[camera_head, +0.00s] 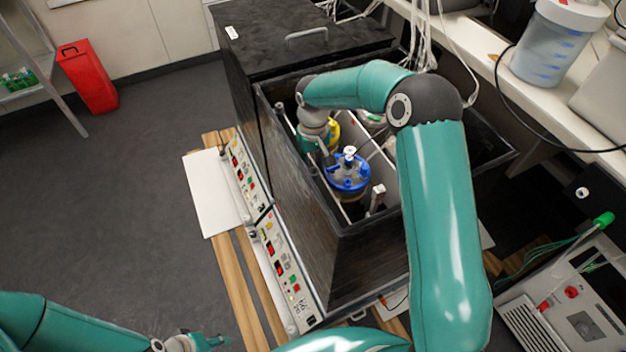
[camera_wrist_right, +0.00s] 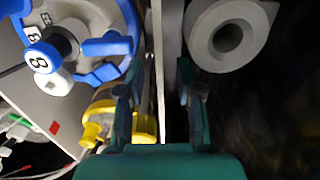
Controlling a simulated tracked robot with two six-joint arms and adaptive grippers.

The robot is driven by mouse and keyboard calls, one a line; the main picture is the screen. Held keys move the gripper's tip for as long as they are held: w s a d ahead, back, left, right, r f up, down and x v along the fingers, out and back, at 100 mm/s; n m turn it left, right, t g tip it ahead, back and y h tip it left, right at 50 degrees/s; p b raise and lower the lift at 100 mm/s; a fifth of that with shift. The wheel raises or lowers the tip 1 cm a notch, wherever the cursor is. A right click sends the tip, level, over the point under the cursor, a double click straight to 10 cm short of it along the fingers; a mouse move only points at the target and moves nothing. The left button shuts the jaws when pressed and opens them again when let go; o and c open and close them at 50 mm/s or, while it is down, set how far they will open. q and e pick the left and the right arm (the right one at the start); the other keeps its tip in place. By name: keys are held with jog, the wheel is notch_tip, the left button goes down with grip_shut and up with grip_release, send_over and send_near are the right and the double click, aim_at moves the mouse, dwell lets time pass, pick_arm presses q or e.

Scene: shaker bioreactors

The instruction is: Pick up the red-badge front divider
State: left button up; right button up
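In the right wrist view a thin pale divider (camera_wrist_right: 157,50), seen edge-on, runs between the two fingers of my right gripper (camera_wrist_right: 163,105). The fingers stand apart, with a dark gap on the divider's right side. A light grey panel with a small red badge (camera_wrist_right: 54,128) shows at the left; whether it belongs to the same divider I cannot tell. In the head view my right gripper (camera_head: 318,150) reaches down into the open black box (camera_head: 345,228), its fingertips largely hidden. My left gripper (camera_head: 200,343) is low at the bottom edge, away from the box, its fingers too small to read.
A blue-lidded vessel (camera_head: 348,174) stands in the box close to my right gripper; a yellow-lidded one (camera_wrist_right: 95,128) is beside the left finger. A grey ring-shaped part (camera_wrist_right: 228,35) is close on the right. Control panels (camera_head: 283,270) line the box's front.

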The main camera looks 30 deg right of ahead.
jog(key=shift+f, duration=0.25)
grip_shut()
jog(key=shift+r, duration=0.2)
notch_tip(320, 180, up, 30)
jog(key=p, duration=0.6)
dwell(0.5)
jog(key=shift+f, duration=0.1)
